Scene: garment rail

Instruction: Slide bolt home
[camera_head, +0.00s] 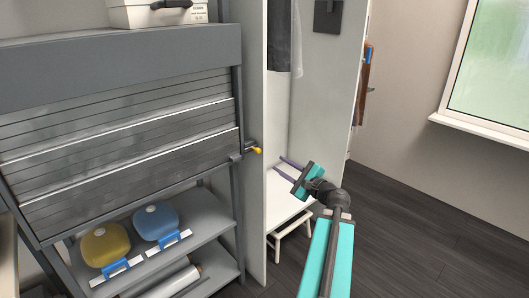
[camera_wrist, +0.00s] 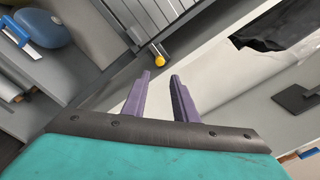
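The bolt (camera_head: 251,149) sits on the right upright of the grey shelf unit, at the lower edge of the slatted shutter, with a yellow knob (camera_head: 258,151) at its end. The yellow knob also shows in the wrist view (camera_wrist: 160,61), above and between my fingertips. My gripper (camera_head: 286,166) is to the right of the knob and a little lower in the head view, apart from it. Its two purple fingers (camera_wrist: 160,76) are open with nothing between them. How far the bolt sits in its seat is too small to tell.
The grey slatted shutter (camera_head: 120,150) is down over the upper shelf. A yellow container (camera_head: 105,245) and a blue container (camera_head: 155,221) stand on the shelf below. A pale panel (camera_head: 253,215) stands beside the unit. A white stool (camera_head: 291,226) is below my gripper.

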